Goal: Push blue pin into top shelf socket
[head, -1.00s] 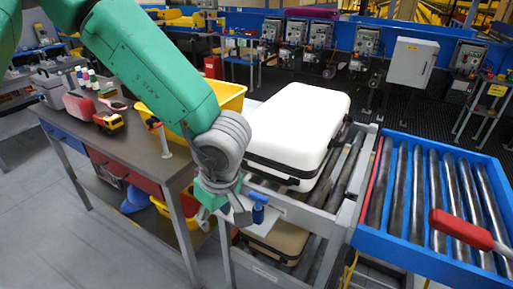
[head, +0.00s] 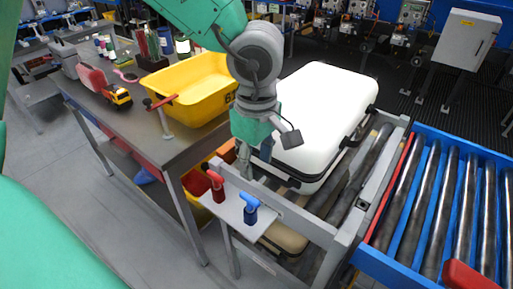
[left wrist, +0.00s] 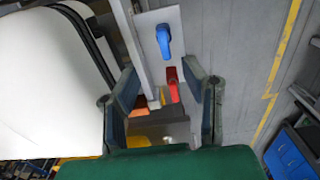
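A blue pin (head: 249,208) with a bent top stands upright on the small light-grey shelf plate (head: 233,221) at the conveyor's front corner. How deep it sits in a socket, I cannot tell. A red pin (head: 216,186) stands beside it to the left. My left gripper (head: 253,158) points down just behind the plate, apart from both pins. In the left wrist view its fingers (left wrist: 160,72) are spread and empty. There the blue pin (left wrist: 164,41) lies beyond the fingertips, and the red pin (left wrist: 172,84) shows between the fingers. My right gripper is out of view.
A white suitcase (head: 318,115) lies on the roller conveyor right behind my left gripper. A metal bench (head: 115,95) with a yellow bin (head: 195,88) stands to the left. A blue-framed roller conveyor (head: 440,200) is on the right. The floor in front is clear.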

